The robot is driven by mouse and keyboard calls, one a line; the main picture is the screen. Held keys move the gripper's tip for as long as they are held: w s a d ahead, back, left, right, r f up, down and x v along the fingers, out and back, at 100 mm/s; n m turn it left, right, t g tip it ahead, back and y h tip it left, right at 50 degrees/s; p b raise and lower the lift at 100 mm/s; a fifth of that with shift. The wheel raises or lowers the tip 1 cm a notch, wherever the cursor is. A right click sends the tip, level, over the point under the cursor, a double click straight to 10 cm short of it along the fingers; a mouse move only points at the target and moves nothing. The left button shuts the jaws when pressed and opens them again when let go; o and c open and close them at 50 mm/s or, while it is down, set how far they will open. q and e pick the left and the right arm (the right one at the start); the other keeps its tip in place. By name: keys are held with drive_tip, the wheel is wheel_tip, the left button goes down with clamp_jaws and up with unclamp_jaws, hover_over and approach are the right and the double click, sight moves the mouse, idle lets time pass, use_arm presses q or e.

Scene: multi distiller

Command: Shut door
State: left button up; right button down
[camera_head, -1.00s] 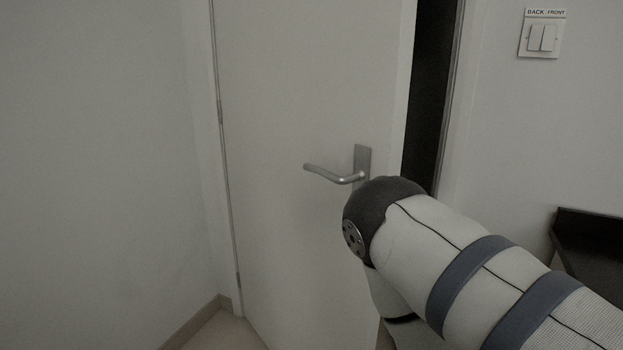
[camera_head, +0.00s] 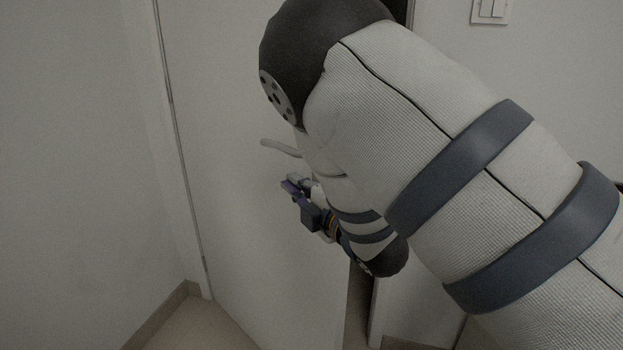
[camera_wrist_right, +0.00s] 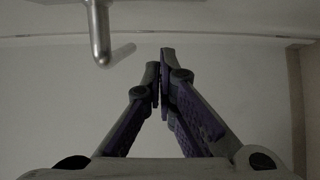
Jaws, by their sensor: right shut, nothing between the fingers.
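The white door (camera_head: 235,220) stands ajar, with a dark gap along its right edge. Its metal lever handle (camera_head: 279,148) is partly hidden behind my right arm in the head view. The handle also shows at the upper left of the right wrist view (camera_wrist_right: 101,35). My right gripper (camera_head: 287,186) is just below the handle, near the door face. In the wrist view its fingers (camera_wrist_right: 160,60) are together with nothing between them, to the right of the handle and apart from it. My left gripper is not in view.
A light switch plate (camera_head: 490,10) is on the wall right of the doorway. A bare wall (camera_head: 70,150) stands at the left, with a baseboard (camera_head: 165,312) at its foot. The floor (camera_head: 200,325) in front of the door is clear.

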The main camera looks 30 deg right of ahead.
drive_tip(key=shift+w+d, duration=0.2)
drive_tip(key=shift+d, duration=0.8)
drive_tip(key=shift+w+d, duration=0.15)
drive_tip(key=shift+d, duration=0.8)
